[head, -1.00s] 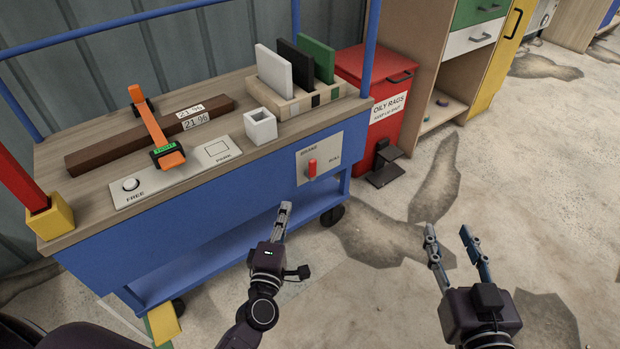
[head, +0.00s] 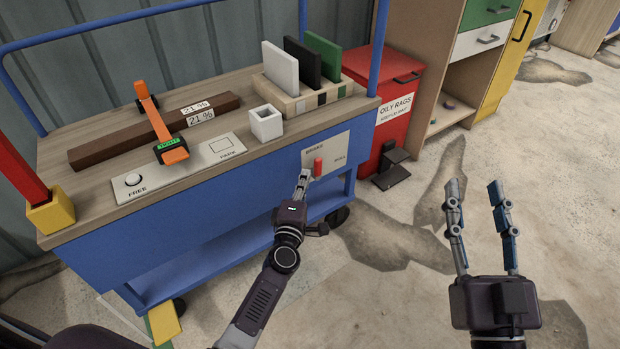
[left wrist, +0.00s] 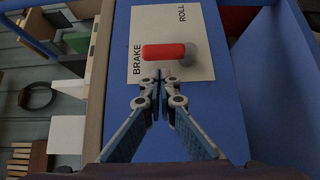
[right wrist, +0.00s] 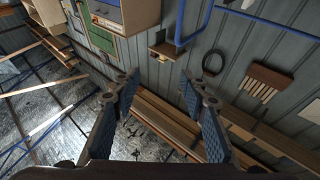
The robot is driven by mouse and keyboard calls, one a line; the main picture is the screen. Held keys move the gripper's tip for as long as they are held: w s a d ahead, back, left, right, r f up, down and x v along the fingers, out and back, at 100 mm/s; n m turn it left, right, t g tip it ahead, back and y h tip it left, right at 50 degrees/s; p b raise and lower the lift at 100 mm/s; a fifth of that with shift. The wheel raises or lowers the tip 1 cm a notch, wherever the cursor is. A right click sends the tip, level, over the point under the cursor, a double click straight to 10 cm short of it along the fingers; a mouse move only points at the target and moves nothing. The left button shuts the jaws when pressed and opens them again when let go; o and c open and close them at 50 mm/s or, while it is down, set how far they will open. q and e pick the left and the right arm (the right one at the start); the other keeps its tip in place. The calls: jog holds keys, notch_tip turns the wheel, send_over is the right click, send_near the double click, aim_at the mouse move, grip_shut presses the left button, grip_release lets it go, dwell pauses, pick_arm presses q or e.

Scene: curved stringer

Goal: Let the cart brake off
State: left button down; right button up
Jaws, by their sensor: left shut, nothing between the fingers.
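The cart brake lever (head: 318,166) is a short red handle on a pale plate (head: 340,152) marked BRAKE and ROLL, on the cart's blue front panel. In the left wrist view the red handle (left wrist: 163,51) has its free end towards the BRAKE word and lies across the plate (left wrist: 205,68). My left gripper (head: 303,173) is shut and empty, its tips just left of the lever. In the left wrist view those fingertips (left wrist: 159,76) sit right beside the handle; whether they touch it I cannot tell. My right gripper (head: 474,186) is open and empty, over the floor.
The cart top (head: 90,195) holds a brown bar (head: 90,153), an orange clamp (head: 160,125), a white square cup (head: 265,123) and a rack of upright plates (head: 290,100). A red oily-rags bin (head: 395,130) stands right of the cart. The floor under my right gripper is clear.

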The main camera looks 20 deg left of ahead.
pick_arm(q)
jog(key=shift+w+d, duration=0.55)
jog(key=shift+w, duration=0.2)
pick_arm(e)
jog(key=shift+s+r+t+y, duration=0.15)
jog(key=shift+s+r+t, duration=0.1)
jog(key=shift+r, duration=0.3)
jog(key=shift+s+r+t+y, duration=0.15)
jog(key=shift+s+r+t, duration=0.1)
jog(key=shift+r, duration=0.3)
